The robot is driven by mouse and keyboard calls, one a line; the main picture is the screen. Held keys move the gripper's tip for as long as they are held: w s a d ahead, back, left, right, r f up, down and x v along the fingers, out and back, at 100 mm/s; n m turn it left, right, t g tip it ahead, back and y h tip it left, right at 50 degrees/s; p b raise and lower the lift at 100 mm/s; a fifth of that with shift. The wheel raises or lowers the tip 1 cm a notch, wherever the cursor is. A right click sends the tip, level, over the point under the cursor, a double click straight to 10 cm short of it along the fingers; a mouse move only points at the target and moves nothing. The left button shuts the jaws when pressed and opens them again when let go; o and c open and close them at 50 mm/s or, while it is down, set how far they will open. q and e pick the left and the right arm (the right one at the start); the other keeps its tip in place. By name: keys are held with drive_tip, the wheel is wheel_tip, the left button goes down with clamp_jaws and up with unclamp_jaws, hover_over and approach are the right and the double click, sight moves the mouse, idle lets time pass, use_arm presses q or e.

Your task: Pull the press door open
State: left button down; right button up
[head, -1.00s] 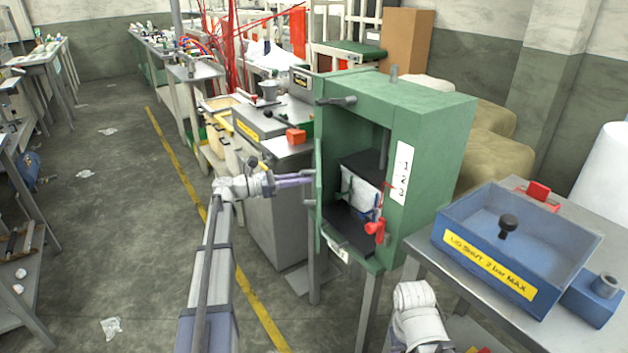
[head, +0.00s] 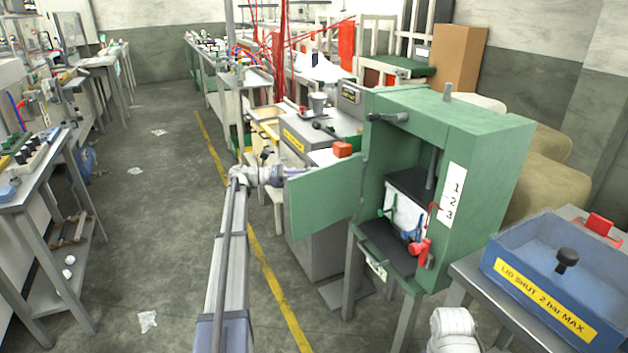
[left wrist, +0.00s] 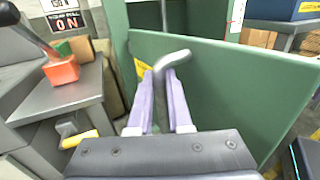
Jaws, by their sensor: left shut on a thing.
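The green press (head: 490,170) stands at the right of the head view on its legs. Its door (head: 322,192) is swung well open to the left, so the inside shows. In the left wrist view the door (left wrist: 235,85) fills the right side, with a bent grey handle (left wrist: 174,58) on its face. My left gripper (left wrist: 162,72) is shut on the handle, its two lilac fingers on either side of it. In the head view this gripper (head: 290,172) is at the door's outer edge, its fingertips partly hidden. My right arm shows at the bottom edge; its gripper is not in view.
Inside the press are a white piece (head: 403,212) and a red clamp (head: 420,250). A bench with a red-topped lever (head: 343,149) is behind the door. The floor left of my left arm is open.

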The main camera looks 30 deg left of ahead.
use_arm(q)
drive_tip(key=shift+w+a+m+g+h, duration=0.3)
drive_tip(key=shift+w+a+m+g, duration=0.15)
drive_tip(key=shift+g, duration=0.15)
drive_tip(key=c, duration=0.8)
unclamp_jaws()
drive_tip(key=shift+c, duration=0.2)
drive_tip(key=v, duration=0.7)
drive_tip(key=shift+s+a, duration=0.2)
drive_tip(key=shift+a, duration=0.1)
drive_tip(key=shift+s+f, duration=0.1)
